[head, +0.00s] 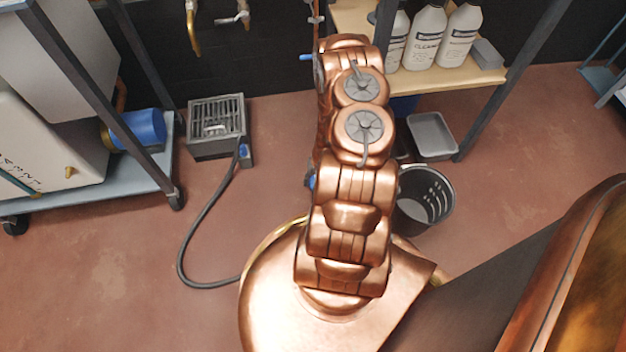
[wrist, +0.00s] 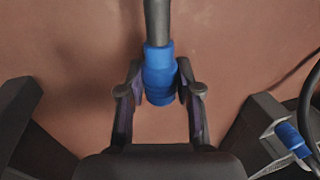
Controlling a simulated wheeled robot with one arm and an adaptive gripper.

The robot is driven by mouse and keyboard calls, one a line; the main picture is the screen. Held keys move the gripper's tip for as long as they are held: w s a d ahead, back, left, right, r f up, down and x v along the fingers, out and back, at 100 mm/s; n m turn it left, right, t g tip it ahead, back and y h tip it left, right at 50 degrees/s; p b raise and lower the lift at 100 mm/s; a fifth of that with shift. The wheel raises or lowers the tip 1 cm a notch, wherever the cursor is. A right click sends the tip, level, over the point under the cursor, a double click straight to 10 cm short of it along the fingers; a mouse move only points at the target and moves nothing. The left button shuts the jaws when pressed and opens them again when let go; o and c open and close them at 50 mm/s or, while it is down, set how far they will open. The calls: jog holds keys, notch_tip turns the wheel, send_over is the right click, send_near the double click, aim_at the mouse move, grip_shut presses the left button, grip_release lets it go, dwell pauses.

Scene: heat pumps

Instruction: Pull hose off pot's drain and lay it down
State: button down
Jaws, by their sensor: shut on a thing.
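In the wrist view my gripper (wrist: 160,92) is shut on the blue end collar (wrist: 159,70) of a dark hose (wrist: 157,20). The hose runs up out of the picture from the collar. The collar's lower end shows bare floor below it and touches no drain outlet in this view. In the head view my arm hides the gripper and the held end. A dark hose (head: 192,235) lies curved on the floor there, from a blue fitting (head: 245,153) to behind my base. I cannot pick out the pot's drain.
A grey grated box (head: 217,118) stands on the floor at left, near a wheeled rack (head: 90,193). A shelf (head: 455,79) with white bottles (head: 428,36) is at the back. A dark bucket (head: 423,198) and grey tray (head: 432,134) stand right of my arm. Open floor lies at left.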

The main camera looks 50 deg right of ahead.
jog(key=shift+f, duration=0.55)
jog(key=c, duration=0.7)
grip_release()
jog(key=shift+r, duration=0.1)
jog(key=shift+v, duration=5.9)
jog(key=shift+s+d, duration=0.1)
